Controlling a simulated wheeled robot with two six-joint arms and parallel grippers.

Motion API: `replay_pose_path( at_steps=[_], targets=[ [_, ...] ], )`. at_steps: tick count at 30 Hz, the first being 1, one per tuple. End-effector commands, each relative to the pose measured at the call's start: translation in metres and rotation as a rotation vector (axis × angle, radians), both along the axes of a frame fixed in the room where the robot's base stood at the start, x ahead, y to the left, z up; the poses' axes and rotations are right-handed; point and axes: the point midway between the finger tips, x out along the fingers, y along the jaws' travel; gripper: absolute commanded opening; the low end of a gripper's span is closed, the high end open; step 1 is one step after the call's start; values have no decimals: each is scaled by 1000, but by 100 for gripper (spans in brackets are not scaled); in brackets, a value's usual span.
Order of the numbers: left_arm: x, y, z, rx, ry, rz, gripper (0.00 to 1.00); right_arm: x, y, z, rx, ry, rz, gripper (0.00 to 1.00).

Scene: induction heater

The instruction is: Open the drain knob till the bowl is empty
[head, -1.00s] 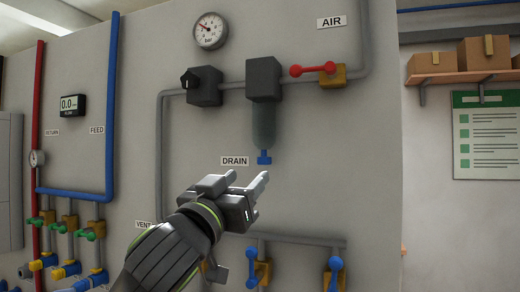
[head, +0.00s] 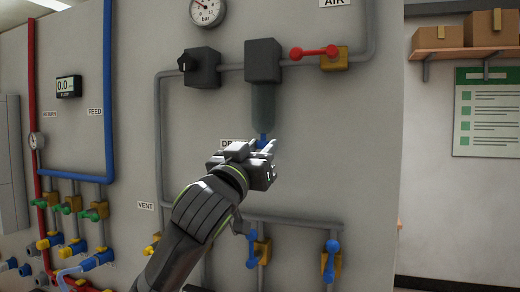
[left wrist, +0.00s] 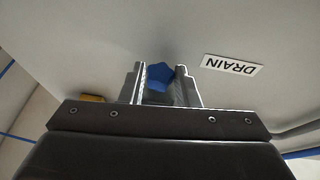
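The blue drain knob (head: 262,138) sits at the bottom of the grey translucent bowl (head: 263,106), under the dark filter block. My left gripper (head: 264,147) is right at the knob and hides part of it and of the DRAIN label. In the left wrist view the blue knob (left wrist: 160,77) lies between the two open fingers (left wrist: 160,88), with a small gap visible on at least one side. The DRAIN label (left wrist: 233,64) shows upside down at the right there. Liquid in the bowl cannot be made out. My right gripper is not in view.
A red-handled valve (head: 314,51) is right of the filter block, a black regulator (head: 199,67) left of it. Two blue-handled valves (head: 257,252) hang below on the lower pipe. Wall right of the bowl is clear.

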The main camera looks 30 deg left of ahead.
Motion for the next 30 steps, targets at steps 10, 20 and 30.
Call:
replay_pose_path(
  at_steps=[10,20,30],
  targets=[
    [0,-1,1,-2,-2,12,6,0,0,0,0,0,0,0],
    [0,-5,0,-5,-3,157,6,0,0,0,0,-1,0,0],
    [2,-8,-2,-3,0,374,6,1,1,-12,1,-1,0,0]
  ],
)
